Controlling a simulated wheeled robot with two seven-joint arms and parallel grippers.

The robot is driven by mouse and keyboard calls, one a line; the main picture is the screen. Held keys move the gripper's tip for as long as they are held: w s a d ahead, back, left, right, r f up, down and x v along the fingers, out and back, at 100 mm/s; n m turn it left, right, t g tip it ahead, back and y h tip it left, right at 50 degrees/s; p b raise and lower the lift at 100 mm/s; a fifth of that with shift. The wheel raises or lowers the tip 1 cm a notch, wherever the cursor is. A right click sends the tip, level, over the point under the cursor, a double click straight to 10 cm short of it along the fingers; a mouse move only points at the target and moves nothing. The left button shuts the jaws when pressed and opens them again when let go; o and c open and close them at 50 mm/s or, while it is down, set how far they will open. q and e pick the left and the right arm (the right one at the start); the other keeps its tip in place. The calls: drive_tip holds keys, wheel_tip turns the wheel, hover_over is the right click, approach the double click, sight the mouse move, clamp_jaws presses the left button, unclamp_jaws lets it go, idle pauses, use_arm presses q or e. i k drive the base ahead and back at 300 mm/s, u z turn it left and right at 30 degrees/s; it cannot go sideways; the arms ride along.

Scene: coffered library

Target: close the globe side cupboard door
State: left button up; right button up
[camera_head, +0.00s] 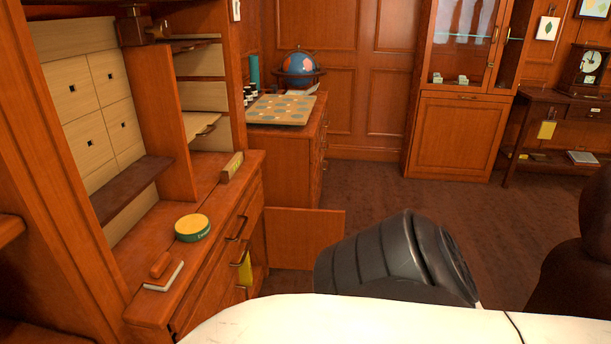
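A wooden door panel (305,238) stands open low down, jutting out to the right past the front of the left-hand desk. Its hinge edge is hidden behind the desk, so I cannot tell exactly where it joins. The globe (300,66), blue with a dark stand, sits on a wooden side cabinet (290,160) behind the desk. The cabinet's lower part is partly hidden by the desk and the door panel. Neither of my grippers is in view.
The desk (213,208) at left has a green-and-yellow tin (192,228) on it and drawer handles on its front. A patterned board (282,109) lies on the globe's cabinet. A tall glazed cabinet (459,135) stands at the back. Dark carpet (415,195) lies open between them.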

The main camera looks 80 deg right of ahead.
sight(295, 238)
drive_tip(key=z, duration=3.3)
drive_tip(key=i, duration=2.8)
drive_tip(key=z, duration=0.15)
drive_tip(key=i, duration=2.25)
drive_tip(key=u, duration=1.85)
drive_tip(key=i, duration=0.25)
drive_tip(key=u, duration=2.65)
